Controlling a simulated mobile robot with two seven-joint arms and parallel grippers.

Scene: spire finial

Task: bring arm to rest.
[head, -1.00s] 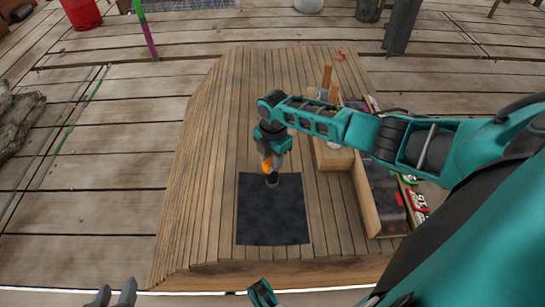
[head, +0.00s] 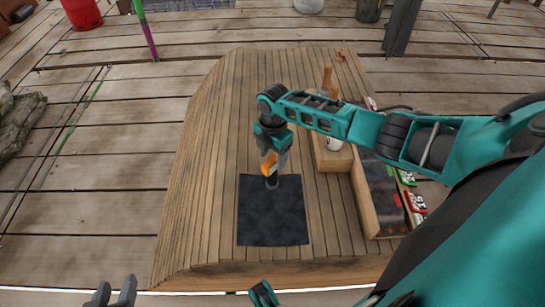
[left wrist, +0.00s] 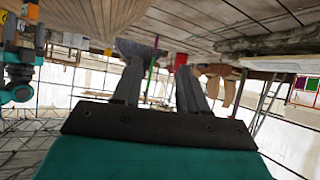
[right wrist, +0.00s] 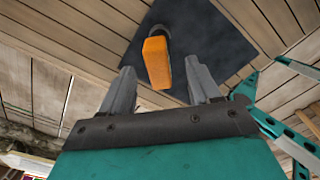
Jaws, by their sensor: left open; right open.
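An orange block-like piece (head: 268,166) stands on a dark round base (head: 272,183) on the black mat (head: 272,222). In the right wrist view the orange piece (right wrist: 157,62) shows just beyond the space between my fingers, apart from both. My right gripper (head: 277,156) is open, pointing down close above and around the top of the piece; contact cannot be told in the head view. My left gripper (head: 116,287) is open and empty at the bottom left, off the table's front edge. Its open fingers (left wrist: 160,78) also show in the left wrist view.
The wooden table (head: 205,190) is clear left of the mat. Right of it stand a wooden block (head: 330,157) with a white piece in it and a long tray (head: 367,205), partly under my right arm. A red bucket (head: 82,14) stands on the far floor.

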